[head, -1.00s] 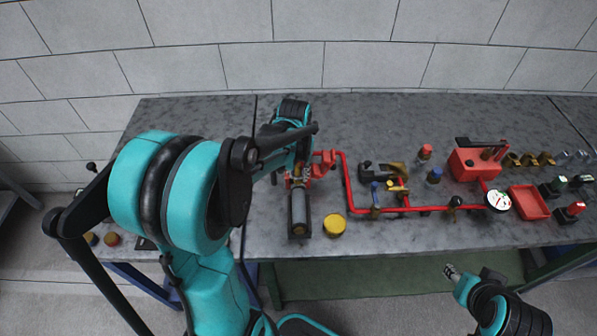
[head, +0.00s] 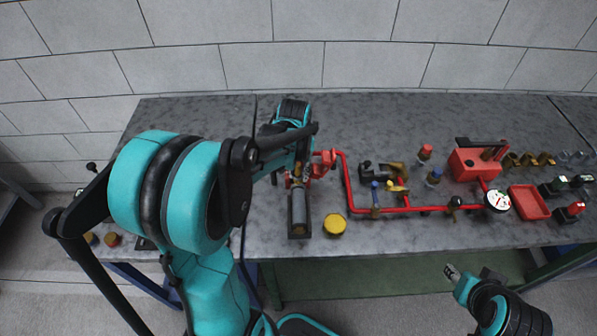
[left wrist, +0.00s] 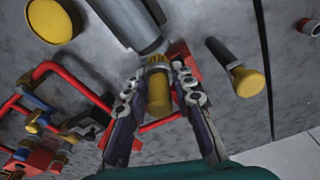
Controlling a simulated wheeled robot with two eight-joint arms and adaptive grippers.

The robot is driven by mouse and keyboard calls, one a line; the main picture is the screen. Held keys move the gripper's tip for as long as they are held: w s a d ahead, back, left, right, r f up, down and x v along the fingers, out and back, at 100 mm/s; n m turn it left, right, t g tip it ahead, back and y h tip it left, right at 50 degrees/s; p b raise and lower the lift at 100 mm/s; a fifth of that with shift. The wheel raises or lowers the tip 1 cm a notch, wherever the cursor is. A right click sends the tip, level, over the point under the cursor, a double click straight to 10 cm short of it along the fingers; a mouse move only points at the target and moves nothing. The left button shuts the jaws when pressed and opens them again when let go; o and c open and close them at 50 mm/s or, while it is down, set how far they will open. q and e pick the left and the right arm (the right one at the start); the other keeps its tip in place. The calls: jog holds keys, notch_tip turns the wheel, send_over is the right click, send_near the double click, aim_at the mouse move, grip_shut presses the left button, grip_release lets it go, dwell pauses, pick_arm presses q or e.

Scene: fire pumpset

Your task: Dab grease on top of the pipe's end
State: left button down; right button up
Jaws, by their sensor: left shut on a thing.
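A grey pipe (head: 301,208) lies in a dark cradle on the bench, pointing toward the bench's front edge. It also shows at the top of the left wrist view (left wrist: 132,20). My left gripper (left wrist: 158,92) is shut on a brass-yellow cylindrical piece (left wrist: 158,88) with a ridged tip. The tip is close to the pipe's end; I cannot tell whether they touch. In the head view my left gripper (head: 297,176) is mostly hidden by its arm. A round yellow tin (head: 335,224) stands right of the pipe. My right gripper (head: 452,272) hangs in front of the bench, its jaws unclear.
A red vise (head: 323,162) and red pipework (head: 349,190) with valves stand right of the pipe. Further right are a red pump (head: 478,163), a gauge (head: 498,200) and a red tray (head: 529,202). In the wrist view a dark-handled, yellow-ended tool (left wrist: 241,74) is beside the gripper.

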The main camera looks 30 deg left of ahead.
dwell(0.4)
pick_arm(q)
jog(key=shift+s+d, duration=0.3)
jog(key=shift+s, duration=0.25)
jog(key=shift+s+d, duration=0.3)
jog(key=shift+s, duration=0.2)
jog(key=shift+w+a, duration=0.1)
jog(key=shift+w, duration=0.1)
dwell(3.4)
jog(key=shift+w+a, duration=0.55)
jog(key=shift+w, duration=0.3)
jog(key=shift+r, duration=0.1)
jog(key=shift+r+p, duration=2.4)
jog(key=shift+r, duration=0.6)
jog(key=shift+f, duration=0.15)
